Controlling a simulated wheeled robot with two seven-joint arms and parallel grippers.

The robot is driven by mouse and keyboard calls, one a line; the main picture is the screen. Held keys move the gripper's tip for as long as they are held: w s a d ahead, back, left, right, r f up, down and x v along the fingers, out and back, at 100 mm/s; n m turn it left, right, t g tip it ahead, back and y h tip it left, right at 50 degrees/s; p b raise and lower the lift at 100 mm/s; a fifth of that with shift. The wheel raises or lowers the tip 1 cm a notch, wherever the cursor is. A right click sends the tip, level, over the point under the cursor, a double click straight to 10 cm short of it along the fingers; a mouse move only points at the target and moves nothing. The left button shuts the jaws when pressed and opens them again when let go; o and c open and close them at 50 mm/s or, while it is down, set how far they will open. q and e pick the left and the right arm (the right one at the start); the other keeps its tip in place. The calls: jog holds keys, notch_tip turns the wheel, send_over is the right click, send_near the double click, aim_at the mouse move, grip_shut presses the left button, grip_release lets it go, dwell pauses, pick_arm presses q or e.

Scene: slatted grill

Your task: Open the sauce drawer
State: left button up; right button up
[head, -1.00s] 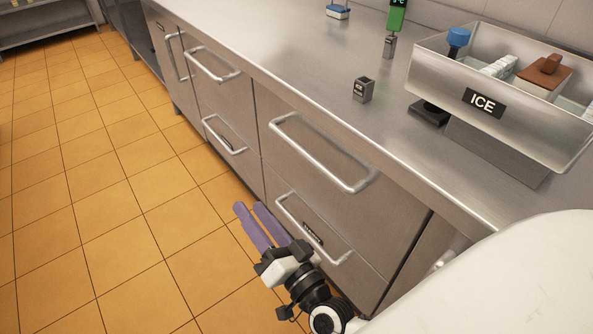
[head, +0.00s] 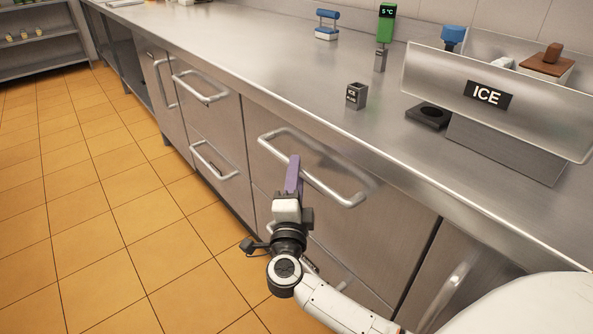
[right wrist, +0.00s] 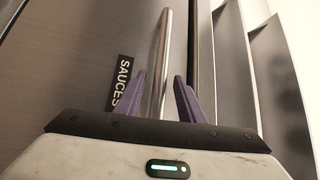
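The sauce drawer (head: 325,165) is the upper steel drawer in the front cabinet; it is shut. Its black SAUCES label (right wrist: 122,82) reads clearly in the right wrist view but is hidden in the head view. Its long bar handle (head: 340,193) also shows in the right wrist view (right wrist: 164,50). My right gripper (head: 294,165) is at this handle, with purple fingers pointing at the drawer front. In the right wrist view the fingers (right wrist: 160,92) are apart, with the bar running between them; I cannot tell whether they touch it. My left gripper is not in view.
A lower drawer handle (head: 325,265) lies below, partly behind my arm. More handled drawers (head: 215,160) stand to the left. The steel counter (head: 270,60) above carries an ICE bin (head: 540,110) and a small dark box (head: 356,96). The tiled floor (head: 90,220) is clear.

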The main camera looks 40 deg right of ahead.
jog(key=shift+x, duration=1.05)
jog(key=shift+c, duration=0.2)
grip_shut()
jog(key=shift+f, duration=0.1)
